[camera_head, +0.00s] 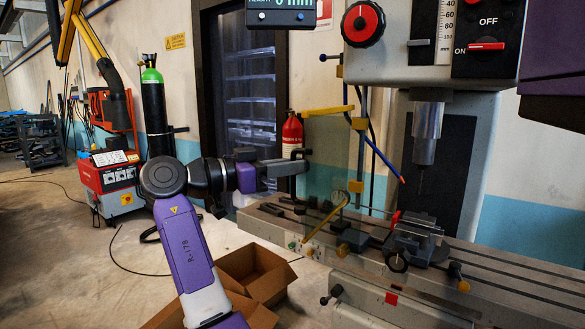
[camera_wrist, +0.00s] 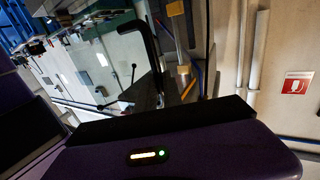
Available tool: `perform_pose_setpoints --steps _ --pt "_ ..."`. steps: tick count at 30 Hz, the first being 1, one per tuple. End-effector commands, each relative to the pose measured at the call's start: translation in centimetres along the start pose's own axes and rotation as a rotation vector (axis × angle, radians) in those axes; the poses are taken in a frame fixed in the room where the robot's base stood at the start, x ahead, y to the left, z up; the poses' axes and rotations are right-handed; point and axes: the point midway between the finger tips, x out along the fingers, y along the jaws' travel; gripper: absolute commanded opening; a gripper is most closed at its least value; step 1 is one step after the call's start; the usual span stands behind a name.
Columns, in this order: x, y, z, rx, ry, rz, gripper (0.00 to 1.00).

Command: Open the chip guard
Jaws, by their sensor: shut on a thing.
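The chip guard (camera_head: 328,111) looks like a clear, faint panel with a yellow top bar, beside the post left of the drill spindle (camera_head: 428,130). My gripper (camera_head: 303,156) is at the guard's left side, in front of the red fire extinguisher, and is shut. In the wrist view a dark curved bar (camera_wrist: 152,48), which looks like the guard's handle, runs down to my gripper (camera_wrist: 158,100). The jaws seem to be shut on it, though the contact is partly hidden. The clear panel's exact outline is hard to see.
A vise (camera_head: 415,238) sits on the slotted machine table (camera_head: 480,262) under the spindle. A yellow angled rod (camera_head: 325,221) and a dial gauge stand near the table's left end. An open cardboard box (camera_head: 255,272) is on the floor beside my arm.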

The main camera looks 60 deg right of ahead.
Motion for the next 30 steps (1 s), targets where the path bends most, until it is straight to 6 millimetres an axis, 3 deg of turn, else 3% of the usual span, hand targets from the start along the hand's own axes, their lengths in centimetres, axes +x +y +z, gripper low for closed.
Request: perform_pose_setpoints --steps 12,13,16,25,30 --pt "0.1 0.0 0.1 -0.003 -0.002 0.009 0.0" --pt "0.1 0.0 0.1 -0.003 -0.002 0.009 0.13" --pt "0.1 0.0 0.1 -0.003 -0.002 0.009 0.32" --pt "-0.1 0.0 0.1 -0.001 -0.001 0.008 0.32" --pt "-1.9 -0.1 0.1 -0.002 -0.001 0.006 0.32"
